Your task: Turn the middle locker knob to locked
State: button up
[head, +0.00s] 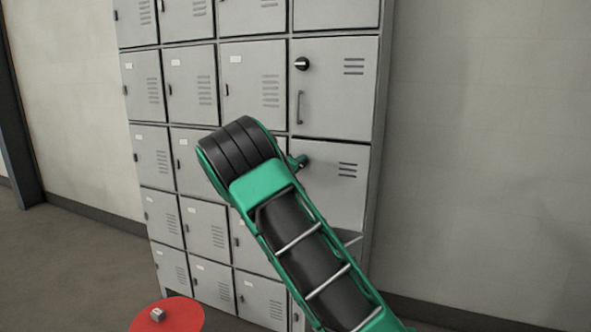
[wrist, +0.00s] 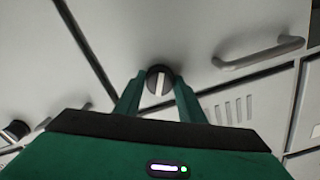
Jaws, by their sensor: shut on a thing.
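The middle locker knob (wrist: 158,80) is round and black with a white bar across its face. In the wrist view the bar stands nearly upright in the picture. My gripper (wrist: 157,84) is shut on this knob, one green finger on each side of it. In the head view my gripper (head: 299,162) reaches the upper left corner of the middle locker door (head: 336,190), and my arm hides most of the knob there. The door looks closed. Its handle (wrist: 260,52) shows in the wrist view, beside the knob and apart from my fingers.
The large locker above (head: 335,90) has its own black knob (head: 301,64) and a bar handle (head: 299,107). Smaller grey lockers (head: 190,85) fill the left. A red round surface (head: 185,322) with a small grey object (head: 157,314) stands at the lower left. Bare wall lies right.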

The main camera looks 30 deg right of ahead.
jog(key=n, duration=0.4)
jog(key=shift+w+a+n, duration=0.15)
jog(key=shift+n, duration=0.75)
jog(key=shift+a+f, duration=0.1)
jog(key=o, duration=1)
jog(key=shift+o, duration=0.2)
jog(key=v, duration=1)
jog(key=shift+s+a, duration=0.2)
jog(key=shift+s, duration=0.05)
